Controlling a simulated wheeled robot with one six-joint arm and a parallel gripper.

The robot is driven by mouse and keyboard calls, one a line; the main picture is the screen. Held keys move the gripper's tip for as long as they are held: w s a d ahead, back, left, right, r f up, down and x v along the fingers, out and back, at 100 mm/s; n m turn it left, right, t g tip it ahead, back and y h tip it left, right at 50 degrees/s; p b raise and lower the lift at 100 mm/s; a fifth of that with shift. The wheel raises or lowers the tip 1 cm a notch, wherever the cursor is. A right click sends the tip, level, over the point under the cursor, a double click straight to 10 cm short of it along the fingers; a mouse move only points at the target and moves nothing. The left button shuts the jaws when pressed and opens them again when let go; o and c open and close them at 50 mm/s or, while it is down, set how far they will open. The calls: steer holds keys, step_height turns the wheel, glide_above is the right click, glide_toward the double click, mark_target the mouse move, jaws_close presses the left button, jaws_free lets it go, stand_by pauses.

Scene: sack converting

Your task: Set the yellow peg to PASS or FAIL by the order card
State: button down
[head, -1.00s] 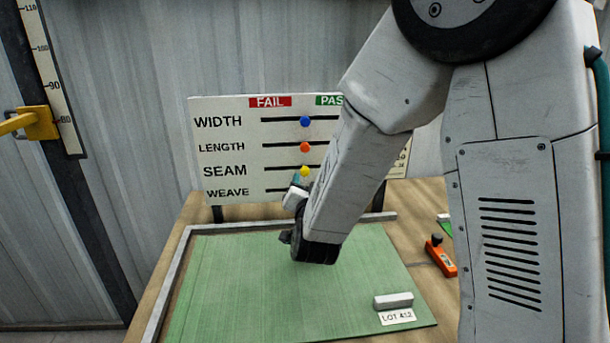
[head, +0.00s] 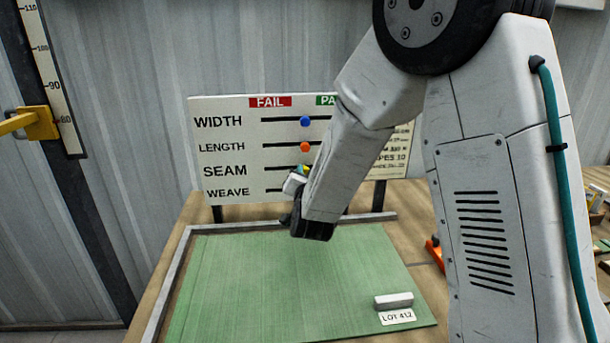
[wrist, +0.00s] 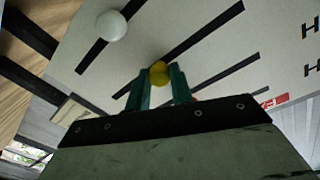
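The yellow peg (head: 303,167) sits on the SEAM slot of the white board (head: 232,140), about level with the blue and orange pegs above. My gripper (head: 302,174) is at the board by this peg, and my arm hides the slot's right part. In the wrist view the yellow peg (wrist: 158,71) shows between the tips of my two teal fingers (wrist: 160,82). The fingers stand apart on either side of it; contact is not clear. The red FAIL label (head: 270,101) is at left; the green PASS label (head: 326,100) is partly hidden. The order card (head: 396,150) is partly covered by my arm.
The blue peg (head: 306,121) and orange peg (head: 305,147) sit in the slots above. A white peg (wrist: 111,25) is in the neighbouring slot. A green mat (head: 270,280) with a LOT 412 tag (head: 397,317) lies below, mostly clear. An orange tool (head: 435,253) is partly hidden.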

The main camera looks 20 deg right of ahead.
steer(key=a, duration=0.3)
steer(key=w+a, duration=0.1)
steer(key=a, duration=0.4)
steer(key=shift+w+a, duration=0.35)
steer(key=shift+a, duration=0.05)
steer(key=c, duration=1.2)
jaws_free()
steer(key=shift+a, duration=0.15)
glide_toward(272, 168)
steer(key=shift+v, duration=1.2)
steer(key=shift+f, duration=0.1)
